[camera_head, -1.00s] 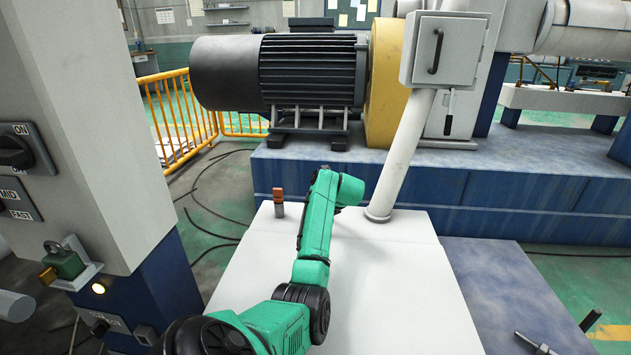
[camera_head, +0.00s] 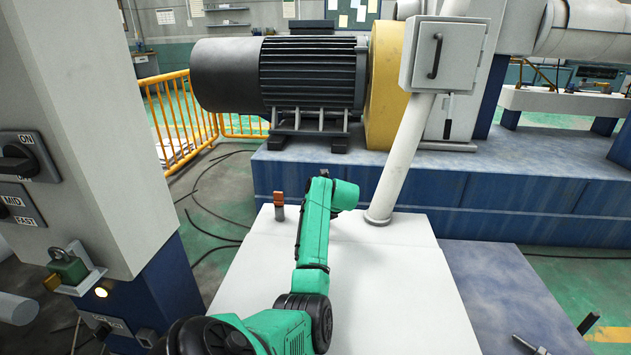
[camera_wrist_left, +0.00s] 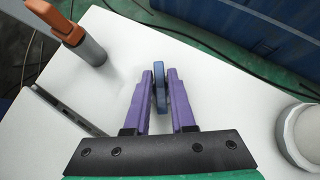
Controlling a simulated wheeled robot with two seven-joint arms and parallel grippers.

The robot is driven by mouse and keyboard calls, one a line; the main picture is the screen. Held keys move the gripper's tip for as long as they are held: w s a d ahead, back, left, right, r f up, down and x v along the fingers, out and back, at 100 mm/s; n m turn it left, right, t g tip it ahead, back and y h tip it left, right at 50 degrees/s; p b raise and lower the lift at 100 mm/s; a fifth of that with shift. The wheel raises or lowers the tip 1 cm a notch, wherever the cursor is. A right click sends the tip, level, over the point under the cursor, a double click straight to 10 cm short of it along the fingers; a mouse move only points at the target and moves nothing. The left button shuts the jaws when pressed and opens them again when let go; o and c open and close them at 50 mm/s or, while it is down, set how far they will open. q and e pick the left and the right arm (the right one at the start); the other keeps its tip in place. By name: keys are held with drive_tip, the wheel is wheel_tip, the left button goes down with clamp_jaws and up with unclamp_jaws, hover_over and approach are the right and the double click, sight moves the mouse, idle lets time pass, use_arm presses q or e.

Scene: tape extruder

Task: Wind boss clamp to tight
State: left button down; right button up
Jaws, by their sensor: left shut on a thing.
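In the left wrist view, the two purple fingers of my left gripper (camera_wrist_left: 160,92) are shut on a narrow blue upright piece (camera_wrist_left: 160,80), seen edge-on above the white plate. It looks like the handle or knob of the boss clamp, but the rest of the clamp is hidden. In the head view, my green left arm (camera_head: 315,225) reaches over the white plate (camera_head: 400,275); its gripper and the blue piece are hidden behind the arm. My right gripper is in neither view.
An orange-topped post (camera_head: 279,207) stands left of my arm; it also shows in the wrist view (camera_wrist_left: 90,50). A thick white slanted pipe (camera_head: 400,160) rises to the right. A grey control cabinet (camera_head: 110,120) stands close on the left. The plate's right half is clear.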

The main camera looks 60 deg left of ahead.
use_arm(q)
drive_tip(key=m+t+h+p, duration=0.1)
drive_tip(key=m+t+p, duration=0.1)
drive_tip(key=m, duration=0.1)
drive_tip(key=shift+d+f+m+t+p, duration=0.1)
drive_tip(key=shift+m+t+p, duration=0.2)
drive_tip(key=shift+p, duration=0.05)
drive_tip(key=shift+f+m+t, duration=0.1)
drive_tip(key=shift+m+t, duration=0.2)
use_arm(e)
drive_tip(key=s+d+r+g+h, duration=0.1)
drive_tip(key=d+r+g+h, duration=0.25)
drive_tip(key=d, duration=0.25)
use_arm(q)
drive_tip(key=shift+f+m+h+b, duration=0.1)
drive_tip(key=shift+m+h+b, duration=0.2)
drive_tip(key=shift+m+t+b, duration=0.5)
drive_tip(key=shift+m+b, duration=0.2)
drive_tip(key=shift+h, duration=0.3)
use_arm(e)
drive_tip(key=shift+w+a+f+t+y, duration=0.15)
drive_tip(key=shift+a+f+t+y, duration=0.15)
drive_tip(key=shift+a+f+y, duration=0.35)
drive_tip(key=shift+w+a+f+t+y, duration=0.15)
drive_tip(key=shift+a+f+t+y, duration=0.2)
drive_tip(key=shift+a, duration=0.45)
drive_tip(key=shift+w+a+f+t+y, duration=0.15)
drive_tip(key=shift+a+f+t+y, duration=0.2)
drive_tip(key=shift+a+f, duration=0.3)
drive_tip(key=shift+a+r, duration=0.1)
